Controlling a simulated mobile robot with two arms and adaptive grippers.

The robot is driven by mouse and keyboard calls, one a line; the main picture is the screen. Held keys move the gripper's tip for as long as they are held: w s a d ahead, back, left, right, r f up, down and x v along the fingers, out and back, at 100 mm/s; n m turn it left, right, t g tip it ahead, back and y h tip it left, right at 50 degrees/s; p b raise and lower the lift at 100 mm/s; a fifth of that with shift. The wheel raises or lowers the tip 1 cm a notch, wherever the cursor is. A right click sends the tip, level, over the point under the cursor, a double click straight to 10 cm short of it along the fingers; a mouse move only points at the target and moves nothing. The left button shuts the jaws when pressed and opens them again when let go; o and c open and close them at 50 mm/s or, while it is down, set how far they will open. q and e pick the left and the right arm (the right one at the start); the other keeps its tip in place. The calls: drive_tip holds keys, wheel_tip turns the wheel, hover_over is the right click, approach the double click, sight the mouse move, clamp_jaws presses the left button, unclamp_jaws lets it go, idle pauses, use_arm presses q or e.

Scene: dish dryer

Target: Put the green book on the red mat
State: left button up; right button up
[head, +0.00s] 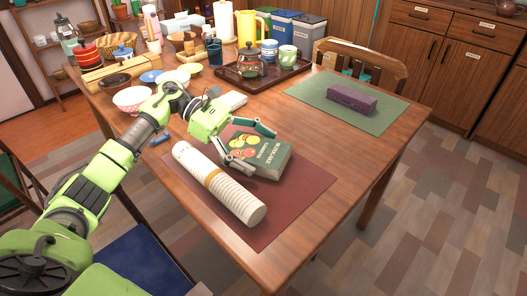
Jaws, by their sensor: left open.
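The green book (272,160), with a picture of round fruit on its cover, lies flat over the back part of the red mat (292,208). It seems to rest on the mat, though the gripper hides part of its left side. My left gripper (259,150) is open, with its two fingers apart over the book's cover and near its edges. I cannot tell whether the fingers touch it. My right gripper is not in view.
A white ribbed cylinder (232,196) lies on the mat in front of the book. A tray (284,82) with a teapot and cups stands behind. A green mat (365,119) with a purple case (352,99) lies at right. Bowls (132,98) crowd the left.

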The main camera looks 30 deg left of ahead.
use_arm(q)
drive_tip(key=v, duration=1)
drive_tip(key=shift+a+r, duration=0.1)
drive_tip(key=shift+a, duration=0.25)
drive_tip(key=shift+s, duration=0.1)
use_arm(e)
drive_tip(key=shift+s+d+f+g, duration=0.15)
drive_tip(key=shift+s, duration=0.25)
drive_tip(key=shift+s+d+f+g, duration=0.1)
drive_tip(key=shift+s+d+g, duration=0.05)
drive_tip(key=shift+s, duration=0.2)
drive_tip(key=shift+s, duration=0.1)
